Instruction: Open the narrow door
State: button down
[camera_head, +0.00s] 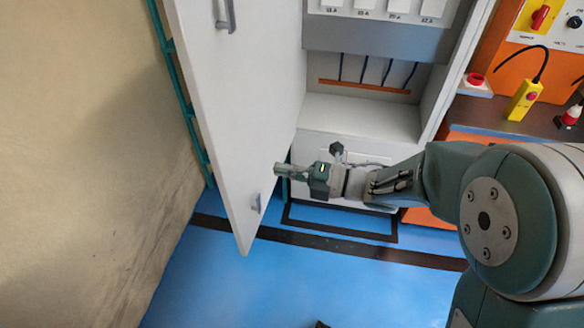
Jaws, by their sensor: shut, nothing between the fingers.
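The narrow door (247,75) is a tall white panel that stands swung open on the left of a white cabinet (362,116). Its upper grey handle (228,16) and a small lower handle (257,203) show on its face. My gripper (279,170) is shut and empty, pointing left. The arm reaches in from the right, in front of the cabinet's lower part.
The open cabinet shows several white switches (364,5) and dark cables above an empty shelf. An orange machine (484,101) with a yellow hand control (524,99) stands to the right. A beige wall (90,150) is on the left. The blue floor (300,285) in front is mostly clear.

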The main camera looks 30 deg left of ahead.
aim_at(228, 159)
jog(key=x, duration=0.9)
jog(key=shift+a, duration=0.4)
jog(key=shift+s+a, duration=0.25)
jog(key=shift+a, duration=0.2)
jog(key=s+a+m+t, duration=0.2)
jog(key=a+m+t, duration=0.4)
jog(key=a, duration=2.2)
jog(key=t, duration=0.3)
jog(key=shift+t, duration=0.3)
jog(key=shift+s+a, duration=0.1)
jog(key=shift+a, duration=0.1)
jog(key=shift+d+f, duration=0.1)
jog(key=shift+f, duration=0.05)
